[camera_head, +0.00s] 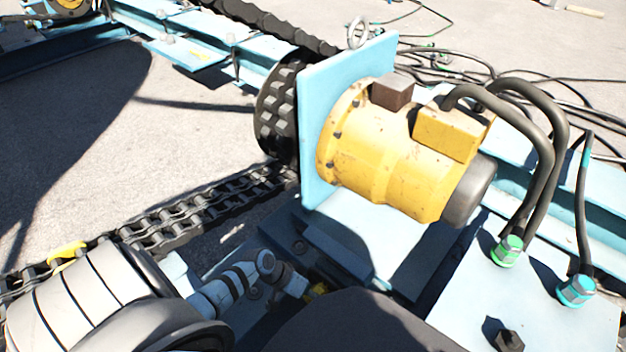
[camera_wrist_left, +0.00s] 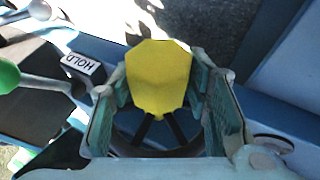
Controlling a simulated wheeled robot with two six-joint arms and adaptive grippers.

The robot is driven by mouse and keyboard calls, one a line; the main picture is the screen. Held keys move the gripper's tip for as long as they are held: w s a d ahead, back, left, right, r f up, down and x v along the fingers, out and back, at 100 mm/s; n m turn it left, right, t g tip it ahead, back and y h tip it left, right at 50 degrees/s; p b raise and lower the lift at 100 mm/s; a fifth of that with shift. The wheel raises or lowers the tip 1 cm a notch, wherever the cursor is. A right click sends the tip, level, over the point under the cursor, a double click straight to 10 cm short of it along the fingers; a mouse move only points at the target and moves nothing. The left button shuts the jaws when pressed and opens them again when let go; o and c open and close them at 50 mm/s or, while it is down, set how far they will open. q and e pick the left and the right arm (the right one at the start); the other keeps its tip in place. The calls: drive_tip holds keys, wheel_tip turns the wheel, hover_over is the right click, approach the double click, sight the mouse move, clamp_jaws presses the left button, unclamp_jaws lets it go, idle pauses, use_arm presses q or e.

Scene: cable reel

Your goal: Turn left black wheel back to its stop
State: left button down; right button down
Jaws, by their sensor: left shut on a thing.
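The left black wheel shows in the left wrist view as a dark rim and spokes (camera_wrist_left: 158,134) below a yellow faceted hub (camera_wrist_left: 160,75). My left gripper (camera_wrist_left: 166,95) is shut on the wheel, with one finger on each side of the yellow hub. In the head view my left arm comes in from the lower left. Its gripper end (camera_head: 288,282) is low beside the blue frame, near a small yellow patch (camera_head: 319,289). The wheel's rim is mostly hidden there. My right gripper is in neither view.
A yellow motor (camera_head: 375,155) on a blue plate stands behind, with black hoses at its right. A heavy chain (camera_head: 190,215) runs past my left arm. In the wrist view, a green-knobbed lever (camera_wrist_left: 8,75) and a HOLD label (camera_wrist_left: 83,64) are left of the gripper.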

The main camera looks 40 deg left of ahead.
use_arm(q)
drive_tip(key=c, duration=0.9)
unclamp_jaws()
drive_tip(key=shift+o, duration=0.2)
drive_tip(key=shift+a+r, duration=0.1)
drive_tip(key=v, duration=1.1)
drive_tip(key=shift+s+r, duration=0.25)
drive_tip(key=shift+r, duration=0.05)
drive_tip(key=shift+a+f, duration=0.1)
drive_tip(key=shift+a, duration=0.2)
